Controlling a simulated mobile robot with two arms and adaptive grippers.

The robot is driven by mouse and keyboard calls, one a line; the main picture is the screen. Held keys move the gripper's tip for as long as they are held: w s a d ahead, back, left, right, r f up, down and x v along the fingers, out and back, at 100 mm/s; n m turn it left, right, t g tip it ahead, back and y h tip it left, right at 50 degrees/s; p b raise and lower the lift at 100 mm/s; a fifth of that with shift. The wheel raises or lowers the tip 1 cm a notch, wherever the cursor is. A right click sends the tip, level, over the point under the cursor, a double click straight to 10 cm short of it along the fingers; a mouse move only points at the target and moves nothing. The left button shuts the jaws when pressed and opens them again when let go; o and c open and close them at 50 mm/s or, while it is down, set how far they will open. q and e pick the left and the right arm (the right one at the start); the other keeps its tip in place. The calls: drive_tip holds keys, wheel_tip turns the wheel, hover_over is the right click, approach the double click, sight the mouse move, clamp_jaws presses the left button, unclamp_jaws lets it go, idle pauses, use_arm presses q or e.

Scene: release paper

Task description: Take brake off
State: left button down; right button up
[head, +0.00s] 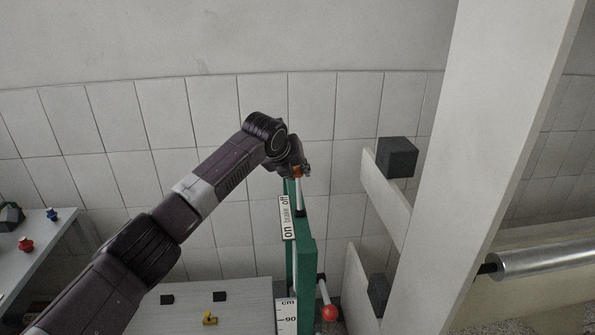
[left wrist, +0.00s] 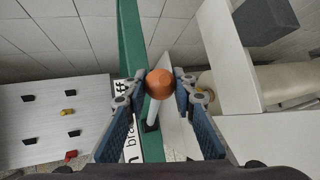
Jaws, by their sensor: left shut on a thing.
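The brake lever has an orange ball knob (left wrist: 160,84) on a light rod (left wrist: 154,112), seen in the left wrist view. My left gripper (left wrist: 159,86) is shut on the knob, with a finger on each side of it. In the head view the gripper (head: 299,170) is at the top of the green post, with the knob partly hidden by it. The green post (head: 306,262) carries a brake label (head: 287,218) with "off" at the top and "on" at the bottom. The lever points up, near the "off" end. My right gripper is not in view.
A red ball knob (head: 329,313) sticks out low on the post. White beams with dark blocks (head: 397,157) and a big pale column (head: 505,130) stand to the right. A grey table (head: 245,298) with small parts is below; a tiled wall is behind.

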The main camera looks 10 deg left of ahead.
use_arm(q)
drive_tip(key=shift+r, duration=0.15)
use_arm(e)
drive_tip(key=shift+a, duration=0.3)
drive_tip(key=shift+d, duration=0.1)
use_arm(q)
drive_tip(key=c, duration=1.9)
unclamp_jaws()
drive_tip(key=o, duration=0.3)
drive_tip(key=shift+w+f, duration=0.15)
drive_tip(key=shift+f, duration=0.05)
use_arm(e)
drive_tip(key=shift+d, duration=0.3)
use_arm(q)
drive_tip(key=shift+r, duration=0.1)
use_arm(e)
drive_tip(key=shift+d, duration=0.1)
use_arm(q)
drive_tip(key=v, duration=1.2)
drive_tip(key=shift+a, duration=0.15)
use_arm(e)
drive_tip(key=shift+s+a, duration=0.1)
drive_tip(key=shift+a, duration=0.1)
